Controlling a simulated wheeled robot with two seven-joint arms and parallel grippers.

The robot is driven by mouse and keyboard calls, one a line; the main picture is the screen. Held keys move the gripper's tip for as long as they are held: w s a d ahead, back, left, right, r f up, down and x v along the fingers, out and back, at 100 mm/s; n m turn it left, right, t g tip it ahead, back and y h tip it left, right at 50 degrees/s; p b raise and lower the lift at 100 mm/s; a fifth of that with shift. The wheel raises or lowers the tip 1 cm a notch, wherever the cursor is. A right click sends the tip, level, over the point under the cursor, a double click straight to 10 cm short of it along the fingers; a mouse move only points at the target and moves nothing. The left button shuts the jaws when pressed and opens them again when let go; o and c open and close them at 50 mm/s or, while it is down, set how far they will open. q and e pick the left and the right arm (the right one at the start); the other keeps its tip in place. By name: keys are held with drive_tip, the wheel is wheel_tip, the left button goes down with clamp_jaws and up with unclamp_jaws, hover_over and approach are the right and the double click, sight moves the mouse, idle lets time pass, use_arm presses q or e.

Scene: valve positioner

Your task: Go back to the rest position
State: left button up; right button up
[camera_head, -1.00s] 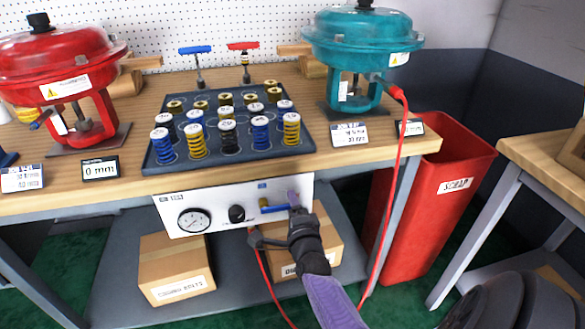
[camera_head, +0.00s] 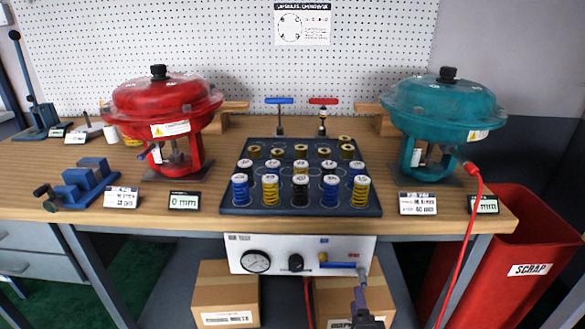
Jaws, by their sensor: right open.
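My right gripper (camera_head: 360,290) is open at the bottom of the view, in front of the right end of the white control panel (camera_head: 265,244). Its fingers are seen end-on and partly hide the panel edge, close below the blue lever handle (camera_head: 337,265). I cannot tell whether they touch the lever. The lever lies level. My left gripper is out of view. The red valve actuator (camera_head: 165,105) stands at the left of the bench and the teal one (camera_head: 440,110) at the right.
A dark tray (camera_head: 228,208) of several springs sits mid-bench. A red hose (camera_head: 468,235) hangs from the teal actuator past the front edge. A red scrap bin (camera_head: 520,250) stands at the right. Cardboard boxes (camera_head: 226,291) are under the bench, and a blue vise (camera_head: 82,185) is at left.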

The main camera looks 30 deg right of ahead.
drive_tip(key=s+a+f+n+g+y+p, duration=0.3)
drive_tip(key=s+a+f+n+g+y, duration=0.1)
drive_tip(key=s+a+f+n, duration=0.3)
drive_tip(key=s+a+f+n+g+y+p, duration=0.2)
drive_tip(key=s+a+f+n+g+y, duration=0.2)
drive_tip(key=s+f+n, duration=0.45)
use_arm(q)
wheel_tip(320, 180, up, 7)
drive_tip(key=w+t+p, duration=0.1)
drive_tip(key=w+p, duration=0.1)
use_arm(e)
drive_tip(key=s+f+n+g, duration=0.2)
drive_tip(key=s+n+g, duration=0.2)
drive_tip(key=s, duration=0.7)
drive_tip(key=s+f+n+g, duration=0.2)
drive_tip(key=s+n+g, duration=0.2)
drive_tip(key=s+n, duration=0.3)
drive_tip(key=s, duration=0.4)
drive_tip(key=shift+s+f+n, duration=0.2)
drive_tip(key=shift+s+n, duration=0.15)
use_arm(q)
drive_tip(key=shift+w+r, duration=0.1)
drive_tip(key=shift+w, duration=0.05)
use_arm(e)
drive_tip(key=shift+d, duration=0.1)
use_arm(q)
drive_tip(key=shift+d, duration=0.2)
